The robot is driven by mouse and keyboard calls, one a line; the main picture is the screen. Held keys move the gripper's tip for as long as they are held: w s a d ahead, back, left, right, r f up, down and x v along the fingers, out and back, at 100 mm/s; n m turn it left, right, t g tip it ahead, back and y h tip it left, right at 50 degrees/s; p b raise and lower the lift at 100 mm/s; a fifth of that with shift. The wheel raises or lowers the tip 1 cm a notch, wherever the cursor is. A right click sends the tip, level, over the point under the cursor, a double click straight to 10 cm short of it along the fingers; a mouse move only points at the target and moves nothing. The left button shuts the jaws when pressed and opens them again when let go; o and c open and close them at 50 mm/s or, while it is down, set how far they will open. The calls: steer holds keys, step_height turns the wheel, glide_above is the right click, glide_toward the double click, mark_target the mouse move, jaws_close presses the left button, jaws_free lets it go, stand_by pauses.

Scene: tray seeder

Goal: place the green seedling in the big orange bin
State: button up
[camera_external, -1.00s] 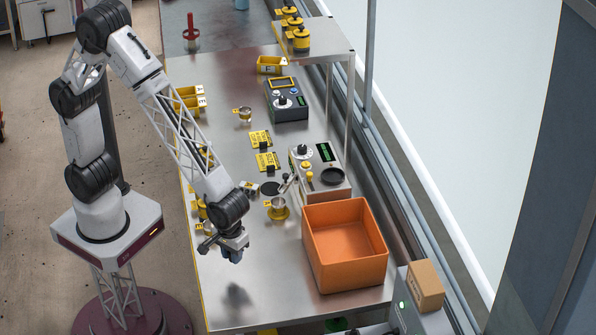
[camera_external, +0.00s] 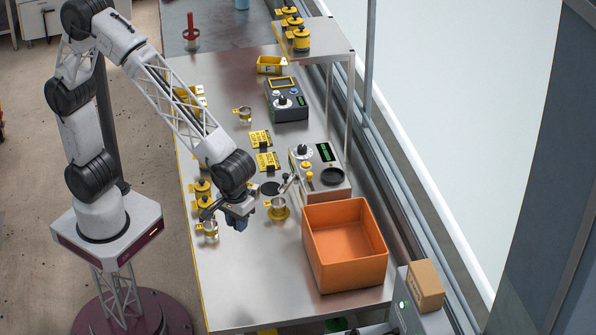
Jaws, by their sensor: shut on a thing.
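The big orange bin (camera_external: 378,262) stands open and upright on the right front part of the metal bench. Its visible inside looks empty. My gripper (camera_external: 237,224) is above the bench, to the left of the bin and clearly apart from it. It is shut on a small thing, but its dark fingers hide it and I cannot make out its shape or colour. I cannot pick out a green seedling for certain in this view.
A metal cup on a yellow base (camera_external: 279,209) stands just right of my gripper. Another metal cup (camera_external: 210,229) is to its left. A control box with a green display (camera_external: 322,172) stands behind the bin. The bench front (camera_external: 250,290) left of the bin is clear.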

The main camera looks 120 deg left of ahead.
steer(key=w+a, duration=1.1)
glide_above(339, 243)
step_height(339, 243, down, 5)
steer(key=shift+f+n, duration=0.15)
steer(key=shift+n, duration=0.25)
steer(key=shift+f, duration=2.45)
steer(key=shift+f, duration=2.5)
steer(key=shift+f, duration=0.15)
